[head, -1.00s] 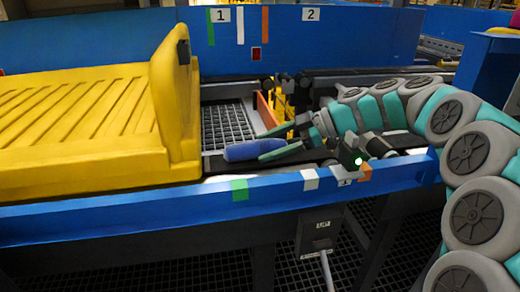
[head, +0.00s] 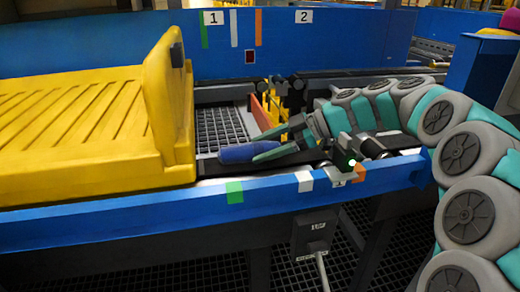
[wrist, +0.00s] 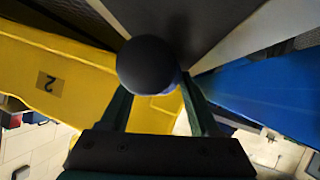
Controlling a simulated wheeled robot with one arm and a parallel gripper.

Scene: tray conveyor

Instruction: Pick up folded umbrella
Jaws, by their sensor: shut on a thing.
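The folded umbrella (head: 237,154) is a blue, rounded, elongated bundle at the conveyor, just right of the yellow tray in the head view. My gripper (head: 268,147) is shut on it from the right, with the green fingers along its right end. In the wrist view the dark round end of the umbrella (wrist: 147,65) shows between the two fingers of my gripper (wrist: 160,92). The right part of the umbrella is hidden by the fingers. I cannot tell whether it touches the belt.
The yellow tray (head: 168,105) with a raised end wall stands close to the left. Blue rails (head: 130,217) run along the near and far sides of the conveyor. An orange and yellow bracket (head: 272,113) stands behind my gripper. A black grid (head: 220,133) lies beyond the belt.

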